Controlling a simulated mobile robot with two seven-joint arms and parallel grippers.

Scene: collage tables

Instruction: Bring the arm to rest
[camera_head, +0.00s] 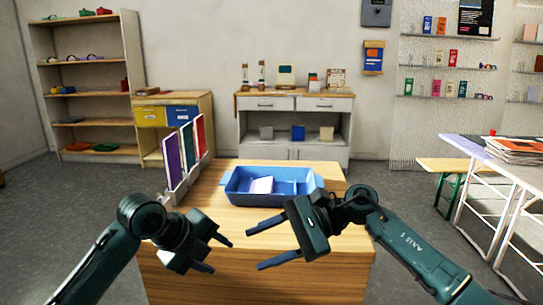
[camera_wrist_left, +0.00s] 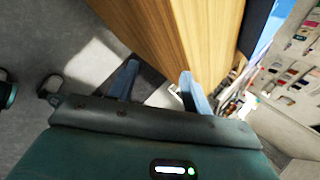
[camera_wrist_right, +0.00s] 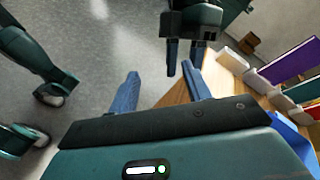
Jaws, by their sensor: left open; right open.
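My left gripper (camera_head: 222,256) is open and empty in front of the wooden table, its fingers pointing right. Its two fingers also show apart in the left wrist view (camera_wrist_left: 160,88), with the table side beyond them. My right gripper (camera_head: 256,246) is open and empty, its fingers pointing left toward the left gripper. In the right wrist view its fingers (camera_wrist_right: 163,92) are apart with nothing between them, and the left gripper shows just beyond. The two grippers are close together and do not visibly touch.
A wooden table (camera_head: 220,207) stands in front of me. On it are a blue tray (camera_head: 240,199) with a pale item (camera_head: 261,185) inside, and a rack of upright coloured panels (camera_head: 174,157). A side table (camera_head: 485,160) with papers stands at the right. Grey floor is open on both sides.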

